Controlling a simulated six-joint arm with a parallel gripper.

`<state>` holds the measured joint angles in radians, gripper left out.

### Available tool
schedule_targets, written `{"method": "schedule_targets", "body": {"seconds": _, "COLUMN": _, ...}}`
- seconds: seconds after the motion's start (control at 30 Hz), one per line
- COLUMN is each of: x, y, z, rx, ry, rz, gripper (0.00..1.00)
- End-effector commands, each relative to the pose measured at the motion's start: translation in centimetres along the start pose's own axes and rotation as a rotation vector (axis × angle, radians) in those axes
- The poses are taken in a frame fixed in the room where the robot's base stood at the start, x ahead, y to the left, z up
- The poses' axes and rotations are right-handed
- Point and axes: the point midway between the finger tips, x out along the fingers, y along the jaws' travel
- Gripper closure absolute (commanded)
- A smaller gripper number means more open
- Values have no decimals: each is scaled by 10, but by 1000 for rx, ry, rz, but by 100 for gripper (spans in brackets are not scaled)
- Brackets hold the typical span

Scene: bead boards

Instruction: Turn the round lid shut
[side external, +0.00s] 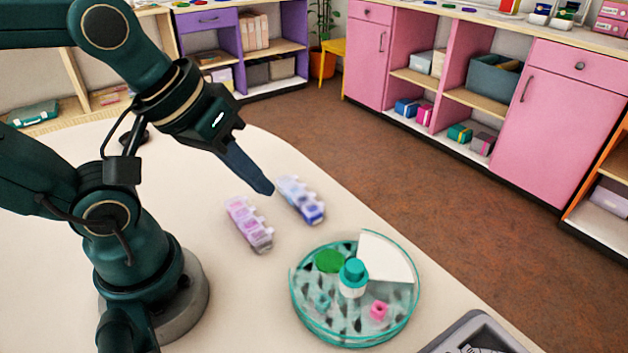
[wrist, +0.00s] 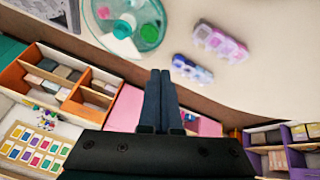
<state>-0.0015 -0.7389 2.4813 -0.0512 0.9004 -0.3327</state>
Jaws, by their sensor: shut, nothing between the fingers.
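A round, clear teal-rimmed container (side external: 296,300) stands on the pale table in the side view. A white wedge (side external: 388,258) covers part of its top, and a white post with a teal cap (side external: 353,272) stands at its middle. A green disc (side external: 329,260) and a pink cube (side external: 379,311) show on or through the top; I cannot tell which. The container is also at the top of the wrist view (wrist: 152,36). My gripper (side external: 268,188) is shut and empty, above the table and behind the container, apart from it. Its fingers show in the wrist view (wrist: 160,73).
A purple bead box (side external: 248,223) and a blue-violet bead box (side external: 300,199) lie below and near my gripper. A grey tray (side external: 440,346) is at the lower right. The table between my base and the container is clear. Pink cabinets (side external: 560,110) stand beyond the floor.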

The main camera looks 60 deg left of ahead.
Motion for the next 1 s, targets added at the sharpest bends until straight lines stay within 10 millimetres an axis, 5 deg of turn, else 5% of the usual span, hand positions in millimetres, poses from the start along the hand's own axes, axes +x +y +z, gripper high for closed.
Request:
{"method": "schedule_targets", "body": {"seconds": 0.3, "x": 16, "y": 18, "z": -27, "rx": -1091, "ry": -173, "rz": -12, "gripper": 100}}
{"method": "schedule_targets", "body": {"seconds": 0.5, "x": 43, "y": 12, "z": -53, "rx": -1777, "ry": -293, "rz": -122, "gripper": 100}}
{"method": "schedule_targets", "body": {"seconds": 0.63, "x": 57, "y": 1, "z": -61, "rx": -1944, "ry": -332, "rz": -177, "gripper": 100}}
{"method": "schedule_targets", "body": {"seconds": 1.0, "x": 85, "y": -6, "z": -54, "rx": -1987, "ry": -348, "rz": -219, "gripper": 100}}
